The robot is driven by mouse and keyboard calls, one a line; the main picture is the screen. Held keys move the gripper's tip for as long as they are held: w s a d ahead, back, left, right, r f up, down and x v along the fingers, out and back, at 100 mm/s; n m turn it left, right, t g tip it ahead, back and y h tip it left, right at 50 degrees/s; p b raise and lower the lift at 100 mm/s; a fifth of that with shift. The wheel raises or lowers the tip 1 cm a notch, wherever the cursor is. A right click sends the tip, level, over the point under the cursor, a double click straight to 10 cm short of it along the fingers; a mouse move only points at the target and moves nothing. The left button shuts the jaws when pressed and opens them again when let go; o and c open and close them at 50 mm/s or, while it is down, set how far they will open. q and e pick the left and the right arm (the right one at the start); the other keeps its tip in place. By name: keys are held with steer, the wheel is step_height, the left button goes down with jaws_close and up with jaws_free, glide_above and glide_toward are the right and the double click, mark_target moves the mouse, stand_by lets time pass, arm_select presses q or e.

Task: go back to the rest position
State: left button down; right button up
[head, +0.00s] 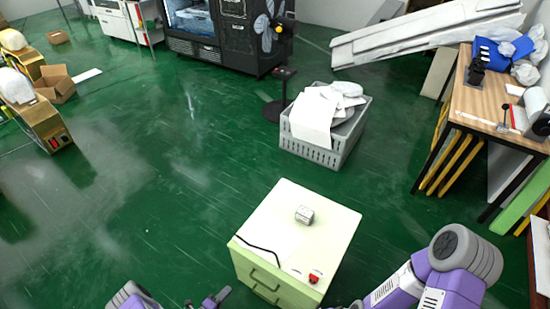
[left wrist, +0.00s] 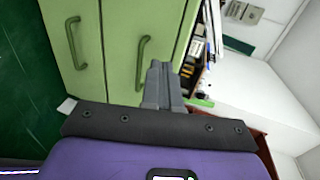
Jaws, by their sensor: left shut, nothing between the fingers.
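My left gripper (head: 216,298) is at the bottom edge of the head view, left of the pale green cabinet and apart from it. In the left wrist view its two grey fingers (left wrist: 160,84) are pressed together with nothing between them. Behind them are green cabinet fronts with handles (left wrist: 142,62). My right arm (head: 440,275) comes in at the lower right of the head view; its gripper cannot be made out. A small grey-white box (head: 304,215) sits on top of the pale green cabinet (head: 270,220), clear of both arms.
The cabinet top also has a red button (head: 314,278) and a black cable. A grey crate (head: 330,158) of white items stands behind it. A wooden table (head: 480,100) is at right, a black vending machine (head: 222,35) at the back.

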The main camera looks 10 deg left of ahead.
arm_select(q)
steer(key=w+d+r+n+g+p, duration=0.1)
steer(key=w+d+r+n+g, duration=0.45)
steer(key=n, duration=0.75)
steer(key=s+d+r+n+g+y+p, duration=0.1)
steer(key=s+d+r+n+g, duration=0.6)
steer(key=s+d+r+n, duration=0.4)
step_height(320, 180, up, 3)
steer(key=s+d, duration=0.1)
steer(key=s, duration=0.2)
steer(key=shift+d+n, duration=0.2)
steer(key=shift+n, duration=0.2)
